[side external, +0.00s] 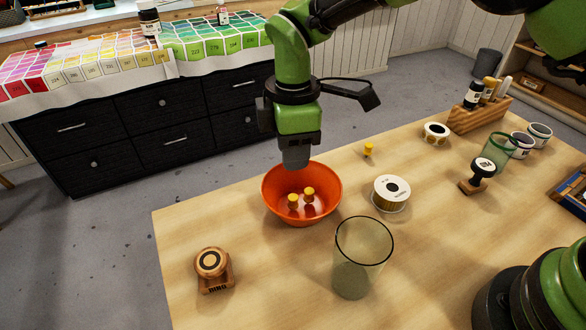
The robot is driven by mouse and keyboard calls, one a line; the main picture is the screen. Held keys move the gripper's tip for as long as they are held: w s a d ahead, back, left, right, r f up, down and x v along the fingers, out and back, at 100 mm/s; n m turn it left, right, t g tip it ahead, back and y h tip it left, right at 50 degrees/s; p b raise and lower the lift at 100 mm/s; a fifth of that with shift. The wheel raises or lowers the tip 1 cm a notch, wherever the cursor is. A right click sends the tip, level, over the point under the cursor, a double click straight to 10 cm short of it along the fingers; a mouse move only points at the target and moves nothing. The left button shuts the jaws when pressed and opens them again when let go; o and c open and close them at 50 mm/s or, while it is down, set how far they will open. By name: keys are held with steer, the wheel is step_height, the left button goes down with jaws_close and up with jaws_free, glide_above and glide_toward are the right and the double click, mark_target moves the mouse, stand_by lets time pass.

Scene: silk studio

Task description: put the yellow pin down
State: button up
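My gripper (295,160) points down just above the far rim of the orange bowl (272,205). I cannot tell whether its fingers are apart, and no pin shows between them. Two yellow pins are in the bowl: the left one (293,201) and the right one (309,194) sit close together near its middle, below my gripper. Another yellow pin (368,150) stands alone on the wooden table, behind and to the right of the bowl.
A spool (391,192) stands right of the bowl, and a clear glass (360,262) in front. A wooden stamp (213,268) is at front left. A smaller spool (436,133), a black-topped stamp (480,175) and a bottle rack (480,115) are farther right.

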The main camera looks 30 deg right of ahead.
steer(key=shift+r, duration=0.45)
steer(key=s+d+r+m+t+y, duration=0.1)
steer(key=s+d+r+m, duration=0.3)
steer(key=r, duration=0.4)
steer(key=s+d+r+m+t+y, duration=0.1)
steer(key=d+r+m+t, duration=0.1)
steer(key=d+r+m, duration=0.4)
steer(key=s+d+r+m+t, duration=0.2)
steer(key=s+d+m, duration=0.1)
steer(key=s, duration=0.5)
steer(key=s+d+r+m+t, duration=0.1)
steer(key=s+d+m+t, duration=0.1)
steer(key=s+d+m, duration=0.2)
steer(key=s+m, duration=0.2)
steer(key=s, duration=0.2)
steer(key=shift+s+r, duration=0.35)
steer(key=shift+r, duration=0.05)
